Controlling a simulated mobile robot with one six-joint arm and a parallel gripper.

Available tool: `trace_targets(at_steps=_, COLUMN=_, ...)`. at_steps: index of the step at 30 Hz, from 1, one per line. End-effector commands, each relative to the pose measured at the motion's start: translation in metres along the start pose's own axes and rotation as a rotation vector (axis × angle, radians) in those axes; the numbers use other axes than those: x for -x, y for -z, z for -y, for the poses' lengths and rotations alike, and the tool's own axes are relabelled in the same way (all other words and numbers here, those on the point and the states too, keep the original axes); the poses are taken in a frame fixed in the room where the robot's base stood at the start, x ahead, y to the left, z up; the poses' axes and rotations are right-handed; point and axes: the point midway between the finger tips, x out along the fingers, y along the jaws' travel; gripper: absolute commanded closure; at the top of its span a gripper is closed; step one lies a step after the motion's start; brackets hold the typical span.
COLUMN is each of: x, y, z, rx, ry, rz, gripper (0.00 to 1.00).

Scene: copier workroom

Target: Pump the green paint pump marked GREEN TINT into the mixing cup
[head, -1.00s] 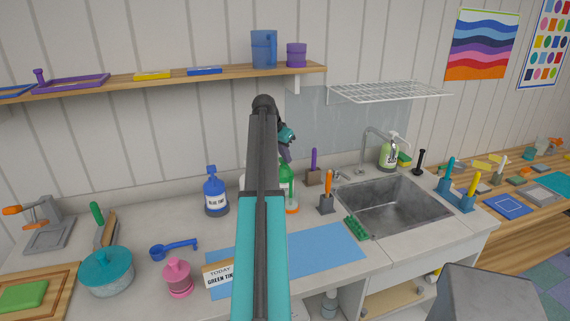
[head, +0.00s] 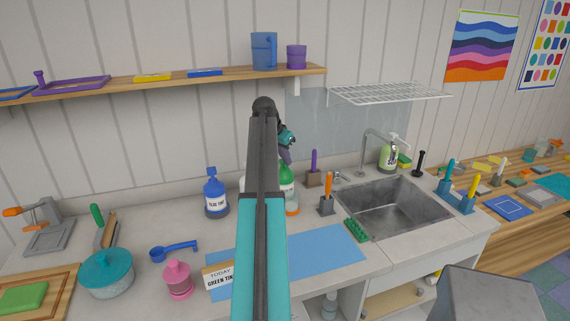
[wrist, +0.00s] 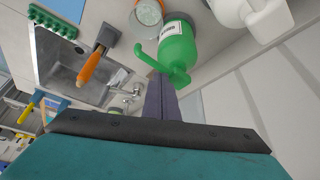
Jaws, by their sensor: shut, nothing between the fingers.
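The green pump bottle (head: 287,179) stands behind my arm in the head view, partly hidden. In the wrist view the green bottle (wrist: 178,48) shows its hooked green spout and a white label too blurred to read. The mixing cup (wrist: 148,12), clear with an orange part, is beside it; it also shows low beside the bottle in the head view (head: 292,209). My gripper (wrist: 160,80) is shut and empty, its purple-grey fingers at the pump head. I cannot tell whether they touch it. The card reading TODAY GREEN TINT (head: 217,276) stands on the counter.
A white bottle (wrist: 250,10) stands close to the green one. A BLUE TINT pump (head: 215,194) is to the left. An orange-handled tool in a holder (head: 327,195) and the sink (head: 395,207) are to the right.

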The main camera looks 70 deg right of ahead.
Motion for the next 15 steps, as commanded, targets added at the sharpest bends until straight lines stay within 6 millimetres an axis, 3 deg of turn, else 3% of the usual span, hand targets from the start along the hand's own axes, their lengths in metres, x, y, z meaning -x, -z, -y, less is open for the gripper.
trace_targets(at_steps=15, x=0.0091, y=0.0044, z=0.0004, rx=0.000, ry=0.000, rz=0.000, gripper=1.00)
